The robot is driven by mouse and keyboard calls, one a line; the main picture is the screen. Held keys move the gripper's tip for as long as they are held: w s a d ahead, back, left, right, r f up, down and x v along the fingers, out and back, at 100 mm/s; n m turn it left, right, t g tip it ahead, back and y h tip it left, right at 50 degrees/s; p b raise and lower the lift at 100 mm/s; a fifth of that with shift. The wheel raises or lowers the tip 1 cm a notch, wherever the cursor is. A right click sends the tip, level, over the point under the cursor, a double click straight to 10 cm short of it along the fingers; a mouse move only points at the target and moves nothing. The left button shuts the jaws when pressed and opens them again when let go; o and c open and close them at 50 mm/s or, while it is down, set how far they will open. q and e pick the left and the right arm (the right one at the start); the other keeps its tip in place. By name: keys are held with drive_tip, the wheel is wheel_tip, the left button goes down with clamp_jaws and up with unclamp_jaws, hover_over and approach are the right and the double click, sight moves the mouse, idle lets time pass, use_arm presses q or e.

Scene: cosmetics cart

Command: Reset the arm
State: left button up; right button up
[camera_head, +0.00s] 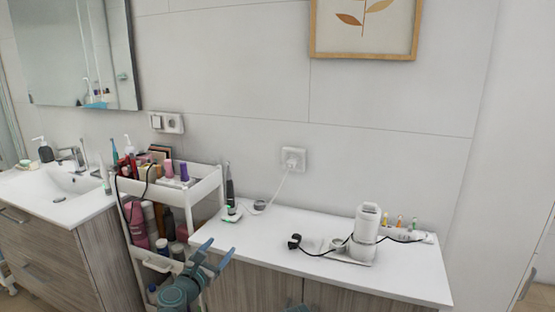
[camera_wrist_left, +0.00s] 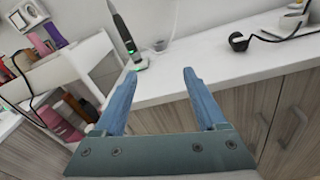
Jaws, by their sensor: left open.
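My left gripper (camera_head: 215,258) is open and empty, low in the head view, in front of the white counter's left front edge. In the left wrist view its two blue fingers (camera_wrist_left: 160,88) are spread apart with nothing between them. Beyond the fingertips the white counter (camera_wrist_left: 228,62) shows, with the dark toothbrush-like device (camera_wrist_left: 122,34) on its stand just past the left finger. My right gripper does not show in either view.
A white cart (camera_head: 203,185) full of cosmetics stands left of my gripper, close to it. A white water-flosser-like device (camera_head: 366,225) and black plug (camera_head: 294,242) sit on the counter. A sink cabinet (camera_head: 62,250) is at the far left. The counter's left-middle top is mostly clear.

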use_arm(q)
drive_tip(key=s+d+f+m+g+h+p, duration=0.1)
drive_tip(key=s+d+f+m+g+p, duration=0.25)
drive_tip(key=s+d+m+g, duration=0.45)
drive_tip(key=s+d+f+m+g+h+p, duration=0.1)
drive_tip(key=s+d+f+m+g+p, duration=0.25)
drive_tip(key=d+m, duration=0.75)
drive_tip(key=s+a+f+m+g+y+p, duration=0.3)
drive_tip(key=s+a+m+g+y, duration=0.2)
drive_tip(key=s+m, duration=0.9)
drive_tip(key=a+y, duration=0.3)
drive_tip(key=shift+f+m, duration=0.15)
drive_tip(key=shift+m, duration=0.15)
